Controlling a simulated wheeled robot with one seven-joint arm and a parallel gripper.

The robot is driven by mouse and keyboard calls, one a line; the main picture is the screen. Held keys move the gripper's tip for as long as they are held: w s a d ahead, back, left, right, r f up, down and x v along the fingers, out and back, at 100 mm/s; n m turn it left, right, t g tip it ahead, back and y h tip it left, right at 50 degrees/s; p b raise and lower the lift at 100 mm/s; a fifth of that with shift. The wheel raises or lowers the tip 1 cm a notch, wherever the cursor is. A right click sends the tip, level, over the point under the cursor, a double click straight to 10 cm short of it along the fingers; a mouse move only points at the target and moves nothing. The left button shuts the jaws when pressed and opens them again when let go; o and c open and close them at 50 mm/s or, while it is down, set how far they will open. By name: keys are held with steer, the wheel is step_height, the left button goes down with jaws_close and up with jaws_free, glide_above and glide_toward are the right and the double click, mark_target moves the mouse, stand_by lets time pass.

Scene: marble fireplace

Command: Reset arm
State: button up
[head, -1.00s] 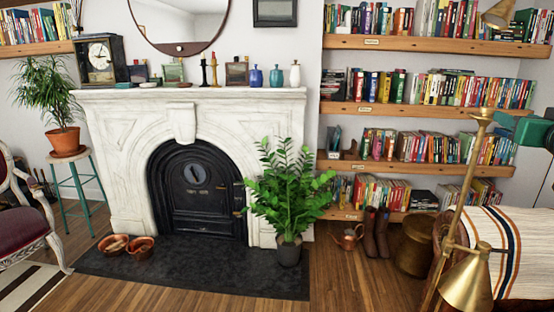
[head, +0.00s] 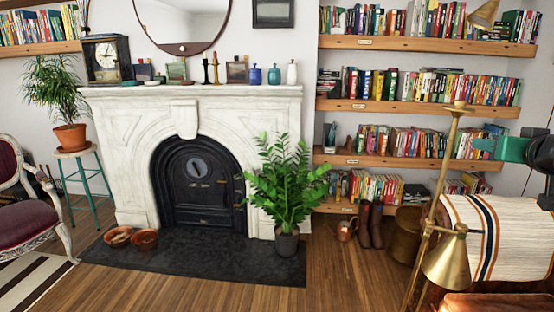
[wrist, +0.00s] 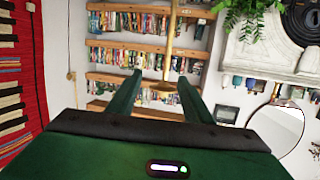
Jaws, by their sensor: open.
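My gripper (wrist: 162,90) shows in the wrist view with its two green fingers spread apart and nothing between them. Beyond the fingers stand the brass lamp and the bookshelves, seen upside down. In the head view part of my gripper (head: 492,145) shows at the right edge, beside the brass lamp pole.
A brass floor lamp (head: 447,262) stands at the right, close to my arm. A chair with a striped throw (head: 498,235) is behind it. The white fireplace (head: 127,160) has a potted plant (head: 287,190) in front. Wooden floor (head: 335,275) is clear at the front.

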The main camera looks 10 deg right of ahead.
steer(key=s+a+f+g+y, duration=0.2)
steer(key=s+a+f+g, duration=0.25)
steer(key=f, duration=0.45)
steer(key=s+a+f+g+y, duration=0.25)
steer(key=a+f, duration=0.35)
steer(key=f, duration=0.3)
steer(key=s+a+f+g+y, duration=0.1)
steer(key=s+a+f+g, duration=0.2)
steer(key=s, duration=0.4)
steer(key=s+a+f+m+g, duration=0.1)
steer(key=s+a+f+g, duration=0.2)
steer(key=s, duration=0.5)
steer(key=shift+s+a+f+g+y, duration=0.25)
steer(key=shift+a+g+y, duration=0.1)
steer(key=shift+a+g, duration=0.45)
steer(key=shift+w+f, duration=0.2)
steer(key=shift+w, duration=0.4)
